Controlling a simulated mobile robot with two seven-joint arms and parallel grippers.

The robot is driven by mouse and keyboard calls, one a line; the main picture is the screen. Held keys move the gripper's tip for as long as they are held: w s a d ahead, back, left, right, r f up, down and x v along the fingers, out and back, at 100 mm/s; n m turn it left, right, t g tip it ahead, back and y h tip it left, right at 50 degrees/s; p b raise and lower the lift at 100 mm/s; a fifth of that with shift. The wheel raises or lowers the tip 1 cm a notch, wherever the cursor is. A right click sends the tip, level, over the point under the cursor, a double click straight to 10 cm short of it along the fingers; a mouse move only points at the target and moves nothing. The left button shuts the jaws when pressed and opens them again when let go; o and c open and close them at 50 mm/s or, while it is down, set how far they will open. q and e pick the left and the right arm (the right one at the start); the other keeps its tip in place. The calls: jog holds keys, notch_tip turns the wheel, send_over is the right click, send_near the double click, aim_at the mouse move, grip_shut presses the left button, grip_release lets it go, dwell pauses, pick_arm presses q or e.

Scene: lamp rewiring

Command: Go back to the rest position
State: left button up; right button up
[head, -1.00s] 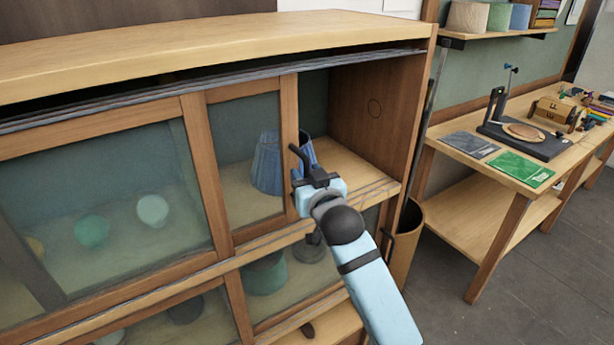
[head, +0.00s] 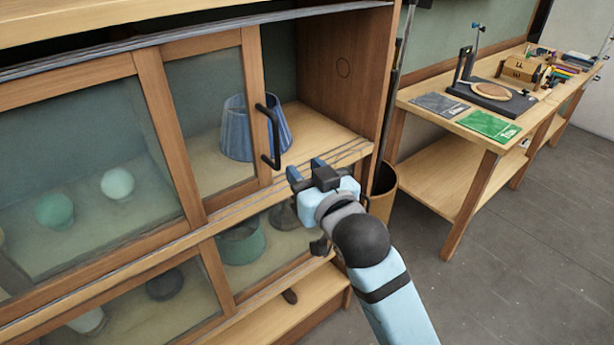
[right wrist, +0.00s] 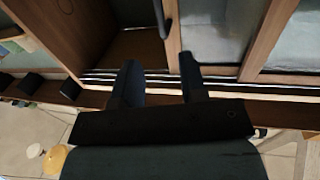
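My right gripper (head: 306,171) is in front of the cabinet, just right of and below the black door handle (head: 268,137). Its two fingers are apart with nothing between them, and it does not touch the handle. The right wrist view also shows the open fingers (right wrist: 160,80), with the handle (right wrist: 160,18) beyond them. The sliding glass door (head: 212,120) is slid left, so the right part of the upper compartment stands open. A blue pleated lampshade (head: 236,130) stands on the shelf, partly behind the glass. My left gripper is not in view.
The wooden cabinet (head: 340,130) fills the left and middle. A brown bin (head: 383,192) stands close behind my right forearm. A workbench (head: 450,112) with a green booklet (head: 489,125) stands at the right. The grey floor (head: 530,250) at lower right is clear.

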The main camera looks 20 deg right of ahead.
jog(key=shift+s, duration=0.2)
jog(key=s+d+f+g, duration=0.15)
jog(key=s+f, duration=0.25)
jog(key=f, duration=0.7)
jog(key=s+d+f+g, duration=0.1)
jog(key=s+f+g, duration=0.15)
jog(key=f, duration=0.85)
jog(key=s+d+f+g+p, duration=0.1)
jog(key=s+d+f, duration=0.3)
jog(key=s+f, duration=1)
jog(key=shift+f+n+g, duration=0.4)
jog(key=shift+f+g, duration=0.25)
jog(key=shift+g, duration=0.15)
